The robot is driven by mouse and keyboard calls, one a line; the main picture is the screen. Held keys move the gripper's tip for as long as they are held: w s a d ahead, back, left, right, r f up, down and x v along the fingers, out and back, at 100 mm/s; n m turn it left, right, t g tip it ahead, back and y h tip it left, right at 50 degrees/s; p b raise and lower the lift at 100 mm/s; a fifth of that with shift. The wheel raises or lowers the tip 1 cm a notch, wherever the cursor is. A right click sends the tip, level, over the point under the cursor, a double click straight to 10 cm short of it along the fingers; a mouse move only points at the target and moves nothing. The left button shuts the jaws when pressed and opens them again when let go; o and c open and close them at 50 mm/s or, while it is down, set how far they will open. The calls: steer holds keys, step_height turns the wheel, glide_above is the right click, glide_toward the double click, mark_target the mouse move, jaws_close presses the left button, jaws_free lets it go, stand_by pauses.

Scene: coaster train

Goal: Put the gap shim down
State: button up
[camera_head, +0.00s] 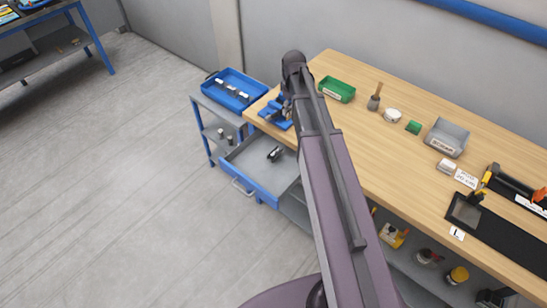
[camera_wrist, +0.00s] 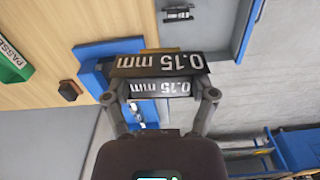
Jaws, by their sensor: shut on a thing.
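The gap shim (camera_wrist: 160,63) is a dark block with "0.15 mm" in white on two faces in the wrist view. My gripper (camera_wrist: 160,93) is shut on it, one finger at each end. Behind the shim is a blue fixture (camera_wrist: 92,56) at the edge of the wooden bench. In the head view the blue fixture (camera_head: 277,115) sits on the bench's near left corner. There my arm mostly hides the gripper and the shim, close to that corner. Whether the shim touches the fixture I cannot tell.
An open drawer (camera_head: 240,166) below the bench corner holds a small black item (camera_head: 275,154). A cart with a blue tray (camera_head: 235,105) stands left of it. A green tray (camera_head: 337,88), a brush (camera_head: 375,98) and a grey bin (camera_head: 447,137) stand on the bench (camera_head: 395,160).

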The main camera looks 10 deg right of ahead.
step_height(320, 180, up, 3)
steer(key=n+p, duration=0.1)
steer(key=p, duration=0.1)
glide_above(270, 149)
steer(key=s+a, duration=0.1)
steer(key=s, duration=0.3)
steer(key=shift+s+f, duration=0.15)
steer(key=shift+f, duration=0.1)
step_height(270, 149, down, 24)
steer(key=b, duration=2.4)
steer(key=shift+r, duration=0.1)
steer(key=shift+f+b, duration=2.15)
steer(key=shift+f, duration=0.15)
steer(key=o, duration=0.9)
